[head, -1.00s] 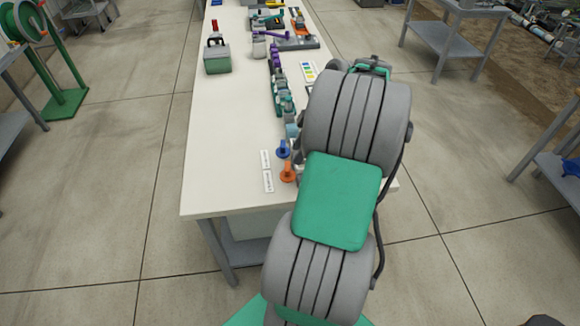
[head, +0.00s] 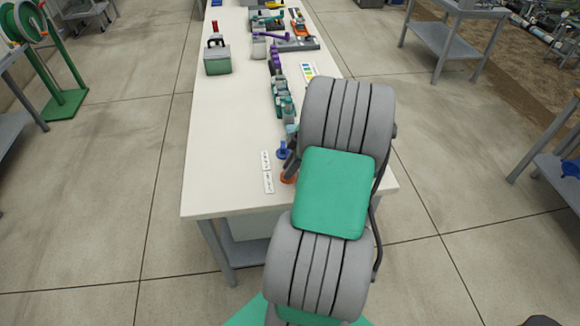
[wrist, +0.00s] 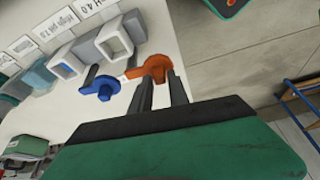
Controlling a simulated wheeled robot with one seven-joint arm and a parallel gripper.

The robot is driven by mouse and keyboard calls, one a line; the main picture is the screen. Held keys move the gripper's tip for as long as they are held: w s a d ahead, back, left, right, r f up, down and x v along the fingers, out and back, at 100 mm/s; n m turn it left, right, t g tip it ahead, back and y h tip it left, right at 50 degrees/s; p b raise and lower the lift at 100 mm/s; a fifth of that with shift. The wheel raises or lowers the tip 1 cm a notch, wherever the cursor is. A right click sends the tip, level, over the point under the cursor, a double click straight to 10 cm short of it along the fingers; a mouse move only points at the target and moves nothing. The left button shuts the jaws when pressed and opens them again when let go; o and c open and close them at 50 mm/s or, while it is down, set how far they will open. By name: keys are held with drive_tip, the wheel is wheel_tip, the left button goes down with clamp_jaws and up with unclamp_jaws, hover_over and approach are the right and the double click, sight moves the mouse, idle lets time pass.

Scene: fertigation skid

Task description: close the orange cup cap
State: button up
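The orange cap (wrist: 155,68) stands out to the side of a pale grey cup (wrist: 122,38) with a square mouth, which shows uncovered in the wrist view. In the head view the orange cap (head: 287,179) is partly hidden by my arm. My gripper (wrist: 161,80) has its two dark fingers apart, with the tips at the orange cap and part of the cap between or just beyond them. I cannot tell whether they touch it. In the head view my arm hides the gripper.
A blue cap (wrist: 100,88) lies close beside the orange one, by another square-mouthed cup (wrist: 66,62). Label cards (head: 267,172) lie on the white bench (head: 225,160) to the left. A green box (head: 217,62) stands farther back.

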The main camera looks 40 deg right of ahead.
clamp_jaws()
idle(1.0)
